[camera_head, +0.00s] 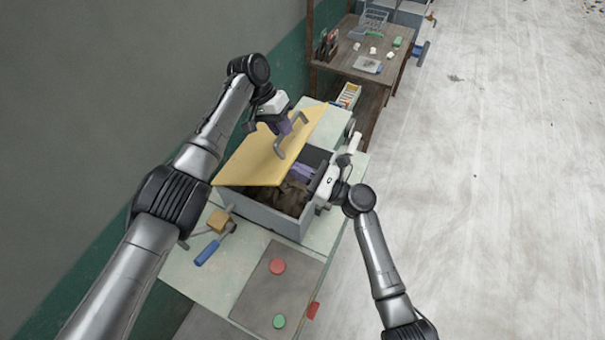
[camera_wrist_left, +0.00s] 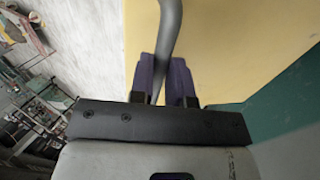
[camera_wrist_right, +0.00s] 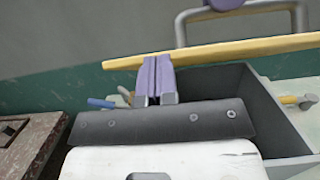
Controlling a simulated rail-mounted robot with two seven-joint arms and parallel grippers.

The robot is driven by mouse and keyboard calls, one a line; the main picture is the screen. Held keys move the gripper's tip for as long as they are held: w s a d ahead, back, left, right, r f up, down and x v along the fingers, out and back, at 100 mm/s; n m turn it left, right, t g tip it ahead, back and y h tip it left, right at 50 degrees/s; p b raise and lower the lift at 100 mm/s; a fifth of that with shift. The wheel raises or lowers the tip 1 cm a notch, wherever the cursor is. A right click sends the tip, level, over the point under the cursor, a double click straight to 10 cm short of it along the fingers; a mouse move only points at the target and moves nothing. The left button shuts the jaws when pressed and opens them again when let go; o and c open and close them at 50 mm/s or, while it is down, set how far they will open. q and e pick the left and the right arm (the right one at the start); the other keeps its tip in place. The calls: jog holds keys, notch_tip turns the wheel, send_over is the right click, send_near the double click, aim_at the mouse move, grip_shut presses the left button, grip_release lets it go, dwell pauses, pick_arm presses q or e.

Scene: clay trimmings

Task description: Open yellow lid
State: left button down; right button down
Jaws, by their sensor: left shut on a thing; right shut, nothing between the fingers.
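The yellow lid (camera_head: 262,163) is raised and tilted over the grey box (camera_head: 262,214), whose near-right part is open and shows brown contents (camera_head: 290,198). A grey bar handle (camera_head: 292,139) stands on the lid. My left gripper (camera_head: 287,127) is shut on this handle; in the left wrist view the bar (camera_wrist_left: 168,40) passes between its purple fingers (camera_wrist_left: 175,78). My right gripper (camera_head: 303,172) is shut and empty over the open part of the box. In the right wrist view its fingertips (camera_wrist_right: 156,62) are at the lid's edge (camera_wrist_right: 220,50); I cannot tell whether they touch.
On the pale bench left of the box lie a blue-handled tool (camera_head: 207,252) and a wooden block-like head (camera_head: 219,220). A wall is on the left, a wooden table (camera_head: 345,62) behind, and open floor right.

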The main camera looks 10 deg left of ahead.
pick_arm(q)
jog(key=c, duration=1.2)
grip_release()
jog(key=shift+a+f, duration=0.45)
jog(key=shift+f, duration=0.15)
jog(key=shift+o, duration=0.5)
jog(key=shift+d+r, duration=0.15)
jog(key=shift+r, duration=0.05)
